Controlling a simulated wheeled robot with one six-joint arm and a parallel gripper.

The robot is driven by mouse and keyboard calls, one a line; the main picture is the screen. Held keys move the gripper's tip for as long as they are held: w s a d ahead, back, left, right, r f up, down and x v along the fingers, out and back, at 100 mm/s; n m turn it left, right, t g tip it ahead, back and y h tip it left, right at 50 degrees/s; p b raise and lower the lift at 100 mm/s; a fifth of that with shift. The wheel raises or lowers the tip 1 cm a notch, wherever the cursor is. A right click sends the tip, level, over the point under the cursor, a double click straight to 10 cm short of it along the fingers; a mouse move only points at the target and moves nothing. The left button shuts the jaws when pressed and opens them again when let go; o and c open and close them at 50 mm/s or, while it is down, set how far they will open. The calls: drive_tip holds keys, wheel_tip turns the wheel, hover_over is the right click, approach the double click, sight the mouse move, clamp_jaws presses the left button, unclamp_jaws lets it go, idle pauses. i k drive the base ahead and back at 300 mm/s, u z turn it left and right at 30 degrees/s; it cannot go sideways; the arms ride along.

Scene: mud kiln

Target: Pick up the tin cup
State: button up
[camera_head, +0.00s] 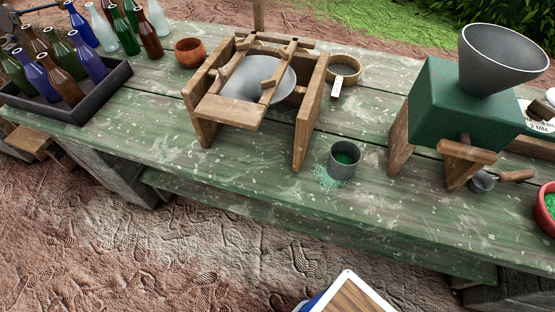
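A grey metal cup (343,173), which looks like the tin cup, stands upright near the front edge of the green plank table (235,184). It holds something green, and a patch of pale green powder (327,179) lies on the planks at its lower left. The cup stands between a wooden frame with a metal bowl and a green box-shaped mill, with bare planks around it. My gripper is not in view.
The wooden frame (231,112) is left of the cup, with a sieve (345,67) behind. The mill (447,107) with a metal hopper (500,60) is on the right, near a small metal vessel (481,183). A bottle crate (98,95) and orange bowl (189,55) stand left.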

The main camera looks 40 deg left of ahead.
sight(345, 156)
drive_tip(key=z, duration=0.45)
drive_tip(key=k, duration=1.4)
drive_tip(key=u, duration=1.8)
drive_tip(key=i, duration=0.95)
